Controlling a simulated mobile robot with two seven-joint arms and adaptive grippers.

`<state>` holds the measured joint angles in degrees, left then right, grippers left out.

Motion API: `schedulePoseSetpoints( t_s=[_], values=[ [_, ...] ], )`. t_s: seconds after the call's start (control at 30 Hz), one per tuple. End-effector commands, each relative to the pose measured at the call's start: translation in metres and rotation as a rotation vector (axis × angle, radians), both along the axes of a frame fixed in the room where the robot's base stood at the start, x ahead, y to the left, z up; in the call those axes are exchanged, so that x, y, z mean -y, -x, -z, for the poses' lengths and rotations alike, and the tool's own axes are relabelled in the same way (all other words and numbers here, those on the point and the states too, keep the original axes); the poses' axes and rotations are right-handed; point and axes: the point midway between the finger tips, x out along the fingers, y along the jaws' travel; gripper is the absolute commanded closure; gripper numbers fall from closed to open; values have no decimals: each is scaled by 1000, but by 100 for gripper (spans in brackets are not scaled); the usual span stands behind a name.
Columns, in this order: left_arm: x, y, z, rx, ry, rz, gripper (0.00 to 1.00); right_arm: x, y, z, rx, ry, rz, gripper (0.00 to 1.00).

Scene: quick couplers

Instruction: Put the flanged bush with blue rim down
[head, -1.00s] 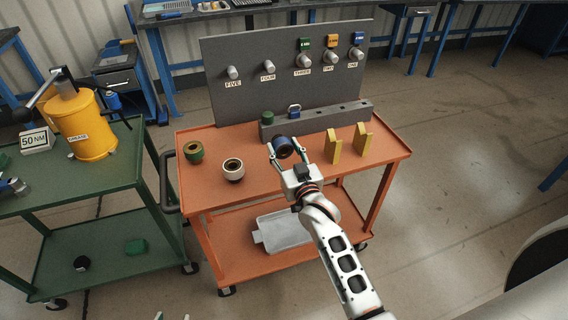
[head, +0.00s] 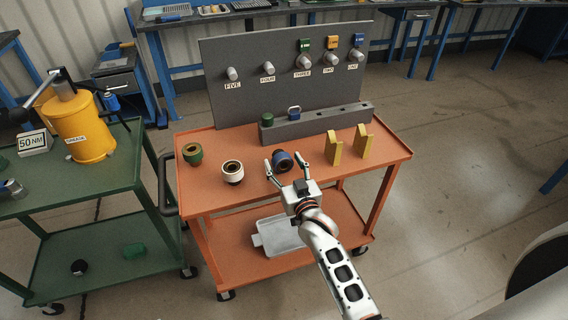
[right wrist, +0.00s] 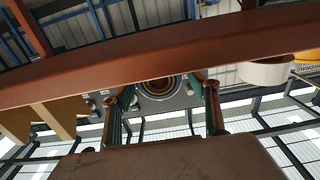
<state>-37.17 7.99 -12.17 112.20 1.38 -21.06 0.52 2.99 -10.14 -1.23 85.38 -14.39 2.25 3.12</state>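The flanged bush with blue rim (head: 283,160) is on the orange cart top (head: 212,197), in front of the grey bar. It seems to lie on its side, its dark bore turned toward my right gripper. My right gripper (head: 286,163) is open, with one finger on either side of the bush and a gap visible at each. My left gripper is not in view.
A green-rimmed bush (head: 193,153) and a white-rimmed bush (head: 232,171) stand to the left. Two yellow uprights (head: 333,148) (head: 362,142) stand to the right. Behind are a grey bar (head: 318,125) and a panel (head: 228,100) with labelled pegs. The cart's front left is clear.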

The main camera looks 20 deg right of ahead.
Motion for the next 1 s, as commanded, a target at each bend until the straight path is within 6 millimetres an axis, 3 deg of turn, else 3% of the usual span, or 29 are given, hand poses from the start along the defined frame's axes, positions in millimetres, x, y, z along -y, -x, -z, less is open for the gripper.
schedulePoseSetpoints(
  t_s=[0.37,0.47,1.0],
  values=[
    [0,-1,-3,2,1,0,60,0,0,-4,1,0,0,40],
    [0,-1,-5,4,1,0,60,0,9,-3,-2,0,0,40],
    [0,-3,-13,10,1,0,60,4,105,-3,-2,0,0,40]
  ],
)
